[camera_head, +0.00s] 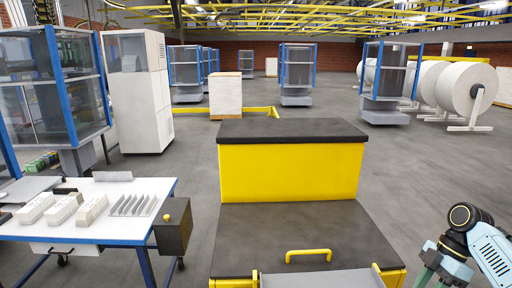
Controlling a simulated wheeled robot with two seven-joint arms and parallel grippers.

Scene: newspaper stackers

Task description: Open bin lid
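A yellow bin (288,173) with dark tops stands straight ahead of me. Its raised back part has a black top (290,131) and a yellow front face. In front of that a dark grey lid (295,229) lies flat and looks shut. A yellow bar handle (308,254) is on the lid near its front edge. My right arm shows at the lower right, apart from the bin; its gripper is not in view. My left arm and gripper are not in view.
A white table (75,231) at left holds several pale blocks and a grey slotted rack (132,205). A dark box (173,227) is at its right edge. A white cabinet (138,91) and large paper rolls (469,89) stand farther back. The floor right of the bin is clear.

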